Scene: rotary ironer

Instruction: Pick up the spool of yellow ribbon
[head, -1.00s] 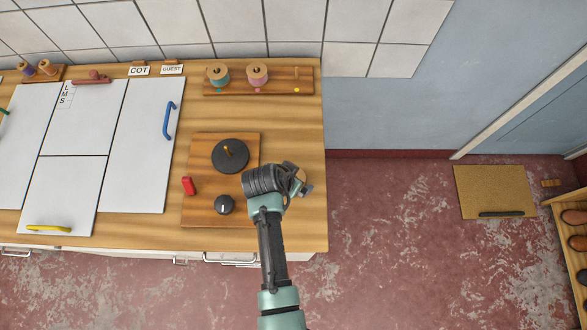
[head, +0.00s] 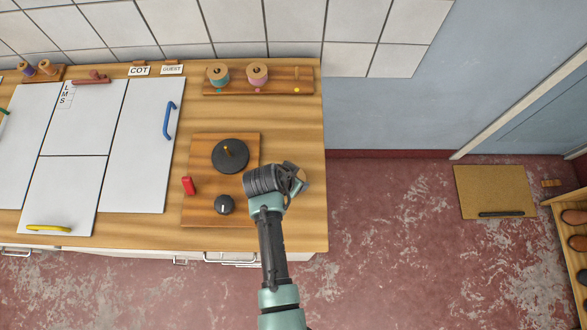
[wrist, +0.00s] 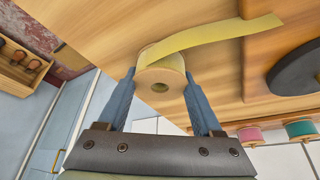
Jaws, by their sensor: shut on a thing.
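The spool of yellow ribbon (wrist: 161,81) is between the two blue fingers of my gripper (wrist: 160,95) in the wrist view. The fingers are shut on its sides, and its round wooden end with a centre hole faces the camera. A loose tail of yellow ribbon (wrist: 225,35) stretches from the spool over the wooden top. In the head view my gripper (head: 298,182) is over the right part of the wooden counter (head: 300,130), and the spool is hidden there behind my wrist. I cannot tell whether the spool touches the counter.
A wooden board (head: 190,215) with a black disc (head: 230,156), a black knob (head: 224,204) and a red piece (head: 189,185) lies left of my gripper. A rack (head: 283,75) at the back holds teal (head: 218,75) and pink (head: 257,75) spools. White panels (head: 140,140) lie further left.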

